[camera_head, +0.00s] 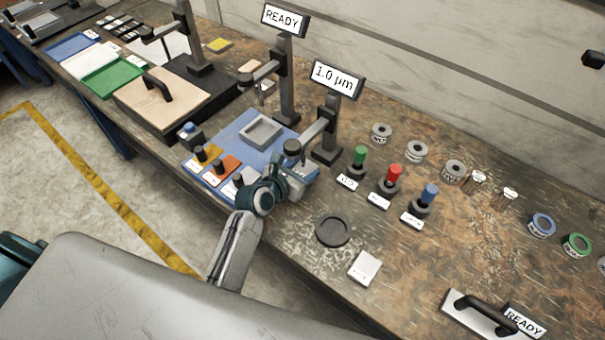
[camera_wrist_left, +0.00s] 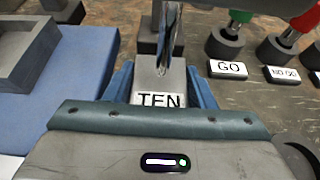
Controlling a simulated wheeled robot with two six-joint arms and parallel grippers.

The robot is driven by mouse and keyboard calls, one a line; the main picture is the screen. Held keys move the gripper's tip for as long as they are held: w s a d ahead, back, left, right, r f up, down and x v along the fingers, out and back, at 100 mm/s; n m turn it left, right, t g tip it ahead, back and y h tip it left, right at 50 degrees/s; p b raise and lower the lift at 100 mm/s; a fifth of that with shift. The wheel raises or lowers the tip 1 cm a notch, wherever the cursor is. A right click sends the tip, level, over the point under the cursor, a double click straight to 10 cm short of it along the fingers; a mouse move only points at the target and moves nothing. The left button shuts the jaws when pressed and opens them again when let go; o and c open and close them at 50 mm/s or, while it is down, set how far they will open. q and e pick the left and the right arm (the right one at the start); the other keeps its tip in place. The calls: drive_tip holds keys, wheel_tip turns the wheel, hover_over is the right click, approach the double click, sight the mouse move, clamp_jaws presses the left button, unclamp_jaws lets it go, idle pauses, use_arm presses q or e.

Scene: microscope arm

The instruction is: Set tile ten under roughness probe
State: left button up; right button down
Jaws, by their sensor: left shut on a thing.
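My left gripper (camera_head: 298,172) is at the right end of the blue mat, beneath the arm of the probe stand (camera_head: 325,135) whose display (camera_head: 336,78) reads 1.0 µm. In the left wrist view its blue fingers (camera_wrist_left: 160,88) are shut on the sides of a grey tile (camera_wrist_left: 147,76) with a white label reading TEN. The shiny, narrow probe tip (camera_wrist_left: 171,35) hangs over the far part of the tile. I cannot tell whether it touches. In the head view the tile is mostly hidden by my gripper. My right gripper is not in view.
A grey open tray (camera_head: 262,131) sits on the blue mat (camera_head: 226,138). Orange, yellow and white labelled pieces with black knobs line its near edge. Green, red and blue-handled gauges (camera_head: 392,178) stand right of the stand. A black round dish (camera_head: 333,231) lies nearer the front edge.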

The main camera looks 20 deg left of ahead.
use_arm(q)
drive_tip(key=shift+f, duration=1.3)
drive_tip(key=o, duration=1.4)
drive_tip(key=shift+s+f, duration=0.1)
drive_tip(key=shift+f, duration=0.05)
drive_tip(key=shift+s+a+r, duration=0.15)
drive_tip(key=shift+s+r, duration=0.05)
drive_tip(key=shift+s, duration=0.1)
drive_tip(key=v, duration=1.1)
drive_tip(key=shift+s+r+b, duration=0.1)
drive_tip(key=shift+r+b, duration=0.1)
drive_tip(key=shift+b, duration=0.15)
